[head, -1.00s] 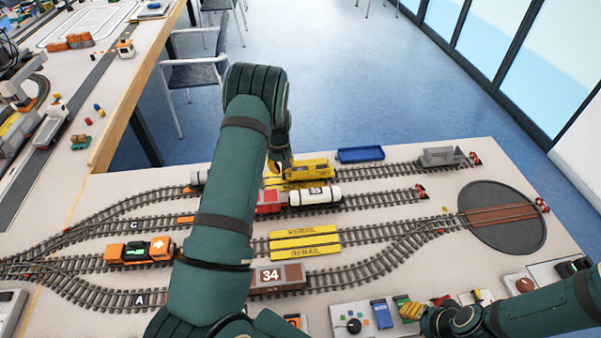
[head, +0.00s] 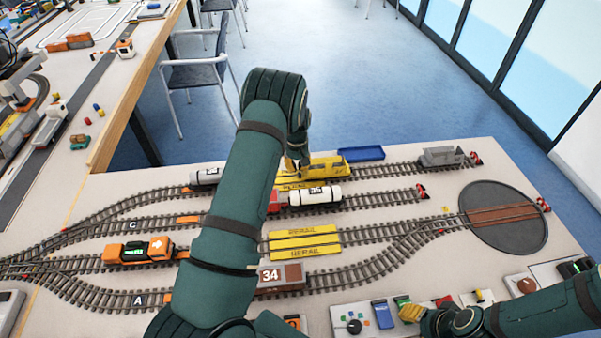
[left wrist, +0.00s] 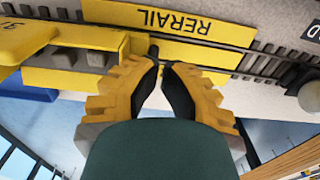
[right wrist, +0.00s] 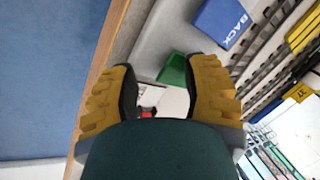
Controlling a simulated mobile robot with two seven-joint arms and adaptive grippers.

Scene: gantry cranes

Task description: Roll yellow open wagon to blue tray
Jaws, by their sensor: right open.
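The yellow wagon (head: 330,168) stands on the rearmost track, left of and in front of the blue tray (head: 361,153), which lies at the table's back edge. In the left wrist view the wagon (left wrist: 22,38) fills the upper left corner, with part of the tray (left wrist: 25,92) below it. My left gripper (head: 297,165) is at the wagon's left end, low over the track. Its fingertips (left wrist: 158,64) are together, beside a small dark piece; contact is unclear. My right gripper (right wrist: 160,85) is open, empty, near a green block (right wrist: 174,70) at the front panel.
A grey hopper wagon (head: 442,157) stands farther right on the same track, before a red buffer. A white tank wagon (head: 315,195) stands on the track in front. A round turntable (head: 503,218) is at right. The rear track beside the tray is clear.

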